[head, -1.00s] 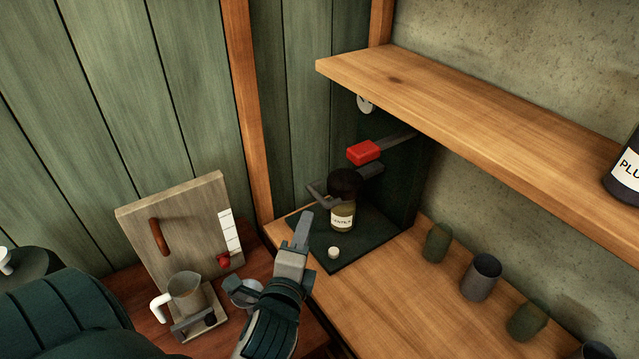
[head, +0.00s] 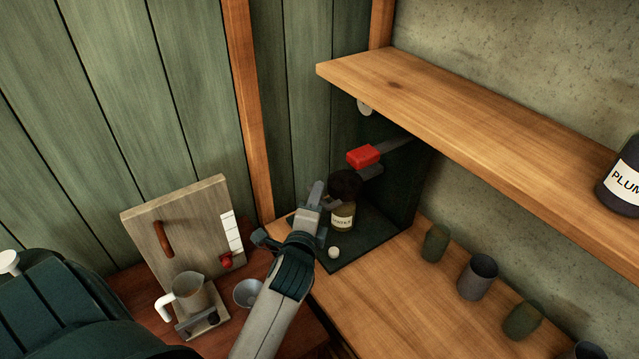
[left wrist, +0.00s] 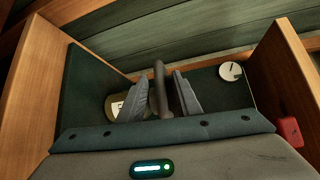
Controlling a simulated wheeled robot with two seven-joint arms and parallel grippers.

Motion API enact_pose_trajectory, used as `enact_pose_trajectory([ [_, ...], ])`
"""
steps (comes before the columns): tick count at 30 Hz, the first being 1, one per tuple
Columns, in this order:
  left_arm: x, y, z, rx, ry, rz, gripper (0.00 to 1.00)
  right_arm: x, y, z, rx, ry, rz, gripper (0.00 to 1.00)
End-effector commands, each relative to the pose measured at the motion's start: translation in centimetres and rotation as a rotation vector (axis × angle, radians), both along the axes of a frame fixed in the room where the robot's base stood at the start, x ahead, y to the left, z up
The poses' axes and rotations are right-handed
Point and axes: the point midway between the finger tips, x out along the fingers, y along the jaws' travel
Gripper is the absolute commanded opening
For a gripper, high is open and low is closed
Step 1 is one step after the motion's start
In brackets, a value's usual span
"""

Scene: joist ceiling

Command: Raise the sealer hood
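The sealer's dark round hood (head: 346,182) sits just over a labelled jar (head: 343,217) on the dark green sealer base (head: 372,240), under the shelf. A grey bar handle sticks out from the hood's front; it shows in the left wrist view (left wrist: 160,85). My left gripper (head: 317,193) is at this handle. In the left wrist view its two fingers (left wrist: 165,96) stand apart, one on each side of the bar, with a small gap on the right. The jar (left wrist: 115,107) shows beside the left finger. My right gripper is not in view.
A red block (head: 363,155) on a grey arm is just above the hood, and the wooden shelf (head: 460,110) hangs above. A small white knob (head: 333,252) is on the base's front. Several cups stand on the counter at right. A pitcher (head: 188,292) stands at left.

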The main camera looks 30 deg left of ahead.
Motion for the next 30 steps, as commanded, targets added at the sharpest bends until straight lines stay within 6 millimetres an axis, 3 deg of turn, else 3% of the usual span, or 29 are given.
enact_pose_trajectory([
  [9, 4.0, 1.7, -0.5, 0.0, 0.0, 0.0, 0.31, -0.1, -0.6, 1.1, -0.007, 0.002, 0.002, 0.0],
  [23, 4.8, 2.1, -0.8, 0.0, 0.0, 0.001, 0.31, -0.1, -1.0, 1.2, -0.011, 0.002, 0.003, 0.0],
  [27, 4.8, 2.1, -0.8, 0.0, 0.001, 0.001, 0.0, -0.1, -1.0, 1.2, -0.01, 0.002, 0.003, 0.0],
  [30, 4.8, 2.1, -0.9, -0.001, 0.003, 0.001, 0.0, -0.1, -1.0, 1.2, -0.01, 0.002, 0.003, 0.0],
])
